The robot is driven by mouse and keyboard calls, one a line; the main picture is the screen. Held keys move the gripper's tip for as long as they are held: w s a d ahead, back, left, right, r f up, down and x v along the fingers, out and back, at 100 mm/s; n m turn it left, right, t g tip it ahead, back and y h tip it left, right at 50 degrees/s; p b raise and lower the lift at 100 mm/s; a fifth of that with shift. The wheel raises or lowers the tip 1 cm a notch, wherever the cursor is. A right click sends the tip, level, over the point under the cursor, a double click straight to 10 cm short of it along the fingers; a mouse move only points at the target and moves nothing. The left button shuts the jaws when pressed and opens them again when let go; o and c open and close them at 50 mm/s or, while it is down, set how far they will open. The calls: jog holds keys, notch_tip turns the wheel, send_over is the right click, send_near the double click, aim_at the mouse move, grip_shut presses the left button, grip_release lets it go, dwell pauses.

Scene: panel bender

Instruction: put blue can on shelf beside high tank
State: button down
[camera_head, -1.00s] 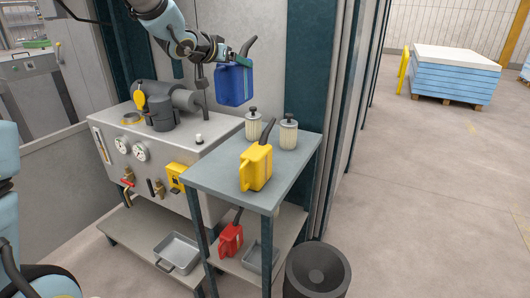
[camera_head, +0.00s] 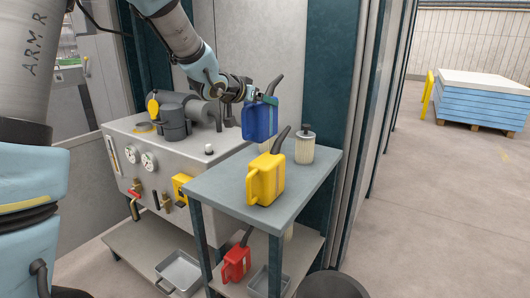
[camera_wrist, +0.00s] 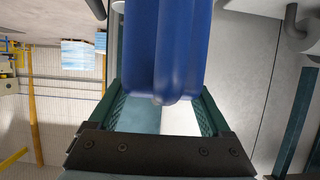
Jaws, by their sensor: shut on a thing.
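The blue can (camera_head: 259,120) with a dark spout hangs in my gripper (camera_head: 252,93), just above the shelf's back left part. In the wrist view the blue can (camera_wrist: 167,45) sits between the green fingers of my gripper (camera_wrist: 166,105). I cannot tell whether its base touches anything. The shelf (camera_head: 222,184) is a grey-topped stand with dark legs. The high tank (camera_head: 165,160) is the large grey box to its left, with gauges, valves and a pump on top. The blue can partly hides one white filter behind it.
A yellow can (camera_head: 266,180) stands on the shelf's front part. A white filter cartridge (camera_head: 305,148) with a black knob stands at its back right. A red can (camera_head: 236,264) and a tray (camera_head: 262,281) are on the lower level. A dark bin (camera_head: 332,285) stands at the front right.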

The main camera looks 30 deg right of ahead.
aim_at(243, 140)
notch_tip(243, 140, down, 13)
jog(key=shift+f+p, duration=0.1)
jog(key=shift+p, duration=0.6)
grip_release()
jog(key=shift+f, duration=0.1)
jog(key=b+v, duration=0.3)
jog(key=v, duration=0.9)
